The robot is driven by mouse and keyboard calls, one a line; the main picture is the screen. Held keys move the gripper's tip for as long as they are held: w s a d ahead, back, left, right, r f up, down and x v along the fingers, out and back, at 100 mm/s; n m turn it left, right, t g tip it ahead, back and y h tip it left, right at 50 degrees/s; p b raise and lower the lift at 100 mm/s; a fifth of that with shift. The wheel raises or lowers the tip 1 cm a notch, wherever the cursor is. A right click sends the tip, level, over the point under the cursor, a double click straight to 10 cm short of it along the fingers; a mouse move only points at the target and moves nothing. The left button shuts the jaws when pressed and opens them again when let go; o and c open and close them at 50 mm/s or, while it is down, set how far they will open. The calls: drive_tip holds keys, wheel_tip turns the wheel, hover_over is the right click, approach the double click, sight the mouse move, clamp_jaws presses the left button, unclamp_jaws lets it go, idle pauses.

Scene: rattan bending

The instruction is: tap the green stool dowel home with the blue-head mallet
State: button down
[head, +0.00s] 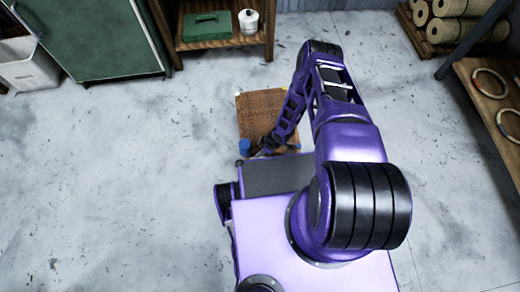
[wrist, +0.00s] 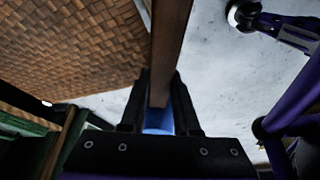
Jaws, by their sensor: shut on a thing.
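My gripper (wrist: 160,98) is shut on the brown wooden handle (wrist: 170,45) of the mallet. The blue mallet head (head: 245,147) shows at the near left corner of the woven stool in the head view. Blue also shows between and beside my fingers in the wrist view (wrist: 158,122). The stool's brown woven seat (head: 262,112) is just ahead of my base, and it fills the upper left of the wrist view (wrist: 65,40). My arm covers its right side. I cannot make out the green dowel, nor whether the mallet touches anything.
A green cabinet (head: 90,35) and a white bin (head: 30,68) stand at the back left. A wooden shelf (head: 225,42) holds a green box (head: 207,26) and a white container (head: 248,21). Rattan rolls (head: 455,28) and a bench with rings (head: 480,95) are at right. Grey floor is clear at left.

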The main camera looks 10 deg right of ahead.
drive_tip(key=shift+r+p, duration=1.1)
drive_tip(key=shift+r, duration=0.75)
drive_tip(key=shift+f, duration=0.15)
drive_tip(key=shift+f+b, duration=0.45)
drive_tip(key=shift+b, duration=0.35)
drive_tip(key=shift+r, duration=0.1)
